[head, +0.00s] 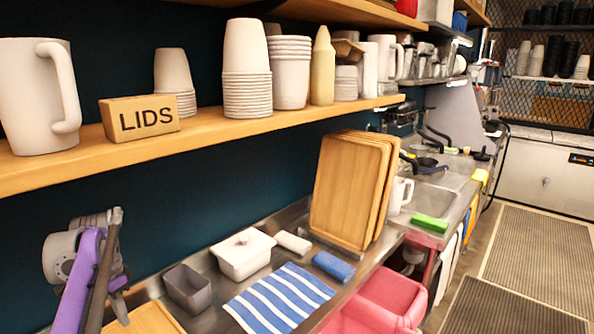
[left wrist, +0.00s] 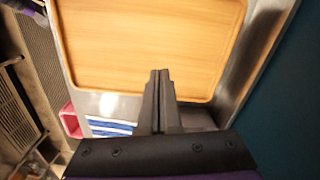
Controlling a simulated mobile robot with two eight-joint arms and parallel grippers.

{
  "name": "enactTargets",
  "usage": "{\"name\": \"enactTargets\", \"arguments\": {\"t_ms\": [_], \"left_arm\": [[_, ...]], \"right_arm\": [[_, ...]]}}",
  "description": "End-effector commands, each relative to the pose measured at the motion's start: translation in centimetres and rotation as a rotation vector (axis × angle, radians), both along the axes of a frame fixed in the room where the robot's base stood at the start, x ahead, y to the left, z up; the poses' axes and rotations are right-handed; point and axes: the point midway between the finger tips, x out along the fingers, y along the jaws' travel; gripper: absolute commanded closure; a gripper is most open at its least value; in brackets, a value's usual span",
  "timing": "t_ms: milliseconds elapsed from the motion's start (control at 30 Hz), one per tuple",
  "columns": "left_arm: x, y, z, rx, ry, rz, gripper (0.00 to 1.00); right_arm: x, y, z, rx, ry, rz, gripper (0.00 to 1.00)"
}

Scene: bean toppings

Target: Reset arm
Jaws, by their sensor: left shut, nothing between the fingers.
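My left gripper (left wrist: 160,73) is shut and empty, its two dark fingers together in the left wrist view. It is over a wooden tray (left wrist: 140,45) that fills much of that view; I cannot tell the height between them. In the head view my left arm, with purple and dark links, rises at the lower left beside the counter. The same view shows part of a wooden tray (head: 148,320) lying at the bottom edge. My right gripper is not in view.
A shelf (head: 200,128) with cups and a LIDS block (head: 140,118) runs above the counter. On the counter are a grey container (head: 188,290), a white lidded dish (head: 244,255), a striped cloth (head: 278,298), a blue sponge (head: 333,266) and upright wooden trays (head: 345,190).

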Motion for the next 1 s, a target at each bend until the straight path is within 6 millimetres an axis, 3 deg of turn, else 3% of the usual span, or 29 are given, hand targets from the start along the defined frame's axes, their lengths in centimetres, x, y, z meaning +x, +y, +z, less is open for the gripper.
{"name": "enactTargets", "arguments": {"t_ms": [67,267,467,667,800,1000], "left_arm": [[-0.1,-0.2,0.1,0.0,-0.001,0.001,1.0],[-2.0,-5.4,0.2,0.025,-0.068,0.066,1.0],[-5.6,-11.1,-0.7,0.035,-0.155,0.152,1.0],[-11.6,-17.3,-3.8,0.015,-0.276,0.262,1.0],[-16.4,-20.8,-7.0,-0.023,-0.356,0.337,1.0],[-21.4,-23.5,-11.2,-0.081,-0.436,0.417,1.0]], "right_arm": [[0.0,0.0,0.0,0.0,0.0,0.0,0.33],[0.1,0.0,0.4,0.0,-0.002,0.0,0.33],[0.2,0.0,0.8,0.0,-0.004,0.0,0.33],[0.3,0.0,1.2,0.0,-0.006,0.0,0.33],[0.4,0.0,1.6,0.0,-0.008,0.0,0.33],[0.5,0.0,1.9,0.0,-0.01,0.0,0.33]]}}
